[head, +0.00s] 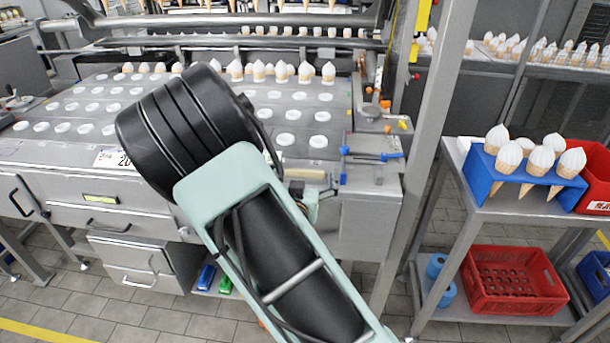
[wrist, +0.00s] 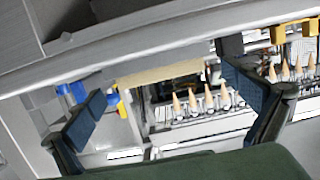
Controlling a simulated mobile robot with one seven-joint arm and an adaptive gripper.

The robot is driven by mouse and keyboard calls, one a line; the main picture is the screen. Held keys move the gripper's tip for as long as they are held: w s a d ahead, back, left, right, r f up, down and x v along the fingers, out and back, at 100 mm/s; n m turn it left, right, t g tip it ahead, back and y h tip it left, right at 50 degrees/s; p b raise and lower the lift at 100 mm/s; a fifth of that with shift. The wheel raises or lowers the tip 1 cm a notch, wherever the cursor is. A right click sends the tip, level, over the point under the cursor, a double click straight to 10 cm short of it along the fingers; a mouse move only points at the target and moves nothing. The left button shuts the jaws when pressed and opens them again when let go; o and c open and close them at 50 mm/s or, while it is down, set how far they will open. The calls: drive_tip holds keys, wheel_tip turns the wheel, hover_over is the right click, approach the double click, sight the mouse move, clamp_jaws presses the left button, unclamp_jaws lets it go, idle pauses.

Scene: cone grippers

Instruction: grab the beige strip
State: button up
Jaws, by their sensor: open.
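The beige strip (wrist: 162,75) is a long, thin, pale bar. In the wrist view it spans the gap between my two fingers, slightly tilted. In the head view the strip (head: 304,173) lies at the front edge of the grey machine, just right of my arm, with its left end close to the arm. My gripper (wrist: 163,80) is open, with one dark finger at each side of the strip in the picture. The fingers hold nothing; whether either touches the strip I cannot tell. In the head view my arm mostly hides the gripper.
Blue handles (head: 375,154) stick out right of the strip. A grey upright post (head: 437,120) stands further right. A shelf there carries a blue cone holder (head: 525,180) and a red crate (head: 513,281) below. Rows of white-topped cones (head: 281,71) stand on the machine.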

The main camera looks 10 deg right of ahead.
drive_tip(key=c, duration=1.1)
drive_tip(key=shift+r, duration=0.2)
drive_tip(key=shift+c, duration=0.2)
